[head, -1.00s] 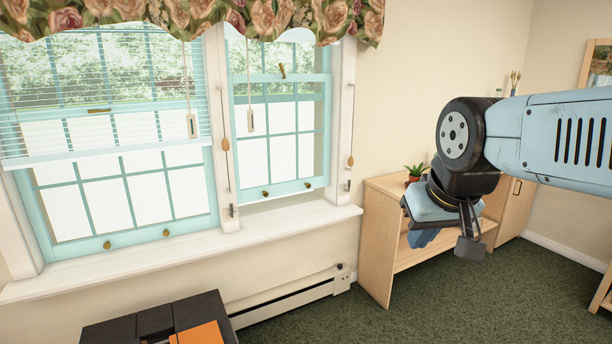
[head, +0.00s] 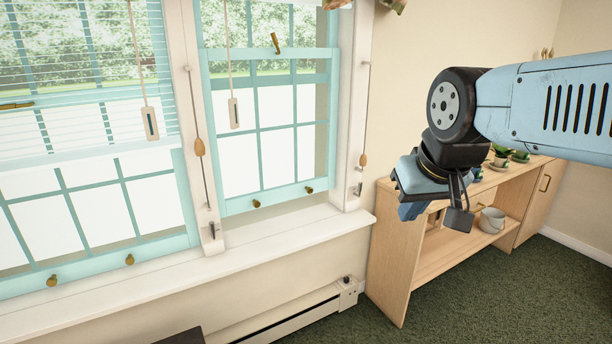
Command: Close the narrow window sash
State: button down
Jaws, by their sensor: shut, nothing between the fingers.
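The narrow window sash (head: 284,193) is the pale blue lower frame in the right-hand window, with two brass knobs on its bottom rail. A thin strip of beige shows between that rail and the white sill (head: 290,232), so the sash looks slightly raised. A brass latch (head: 275,43) sits higher up on the window. My gripper (head: 409,211) is to the right of the narrow window, apart from the sash, in front of the wooden shelf unit. Its fingers point downward, shut and empty, partly hidden by my own wrist.
The wide window (head: 97,235) with a blind stands at left. Cords with wooden toggles (head: 199,147) hang beside the frames. A baseboard heater (head: 290,318) runs below the sill. Green carpet is clear at lower right.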

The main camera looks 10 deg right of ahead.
aim_at(238, 205)
jog(key=u, duration=0.05)
jog(key=i, duration=1.65)
jog(key=z, duration=0.45)
